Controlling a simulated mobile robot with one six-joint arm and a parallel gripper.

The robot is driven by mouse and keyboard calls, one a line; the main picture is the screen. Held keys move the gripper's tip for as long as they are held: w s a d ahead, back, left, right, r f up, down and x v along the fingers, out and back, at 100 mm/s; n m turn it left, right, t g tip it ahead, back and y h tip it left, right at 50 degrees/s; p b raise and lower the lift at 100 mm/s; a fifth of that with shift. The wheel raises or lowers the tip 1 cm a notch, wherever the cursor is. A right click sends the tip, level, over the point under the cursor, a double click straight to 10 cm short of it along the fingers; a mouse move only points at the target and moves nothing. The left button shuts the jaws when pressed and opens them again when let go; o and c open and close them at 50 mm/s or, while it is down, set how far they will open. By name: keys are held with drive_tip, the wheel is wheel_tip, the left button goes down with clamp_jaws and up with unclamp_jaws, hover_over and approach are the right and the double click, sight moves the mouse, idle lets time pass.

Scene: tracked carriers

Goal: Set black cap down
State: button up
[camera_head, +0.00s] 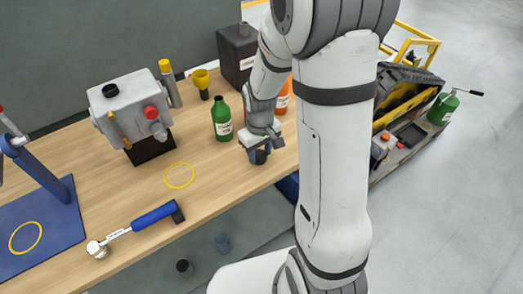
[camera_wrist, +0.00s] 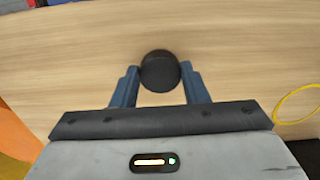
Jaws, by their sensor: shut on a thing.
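The black cap (camera_wrist: 160,71) is a dark round piece between the two blue fingers of my gripper (camera_wrist: 160,84) in the wrist view. The fingers are shut on its sides. In the head view my gripper (camera_head: 259,155) is low over the front part of the wooden bench, right of the green bottle (camera_head: 222,119). The cap is hard to make out there between the fingers. I cannot tell whether its underside touches the bench. Wood shows around it.
A yellow ring (camera_head: 179,175) marks bare bench to the left; it also shows in the wrist view (camera_wrist: 298,103). An orange bottle (camera_head: 283,98) stands behind my arm. A grey machine (camera_head: 133,108) and a blue-handled tool (camera_head: 150,216) are farther left. The bench's front edge is close.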

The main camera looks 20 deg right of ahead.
sight(260, 155)
drive_tip(key=o, duration=1)
drive_tip(key=shift+f, duration=0.1)
drive_tip(key=shift+o, duration=0.2)
wheel_tip(260, 155, up, 11)
drive_tip(key=p, duration=0.1)
drive_tip(key=s+r+m+t, duration=0.2)
drive_tip(key=s+r, duration=0.5)
drive_tip(key=s, duration=0.6)
drive_tip(key=shift+s+d+r+m+t, duration=0.2)
drive_tip(key=shift+s+d+m+t, duration=0.15)
drive_tip(key=shift+m, duration=0.55)
drive_tip(key=shift+r, duration=0.1)
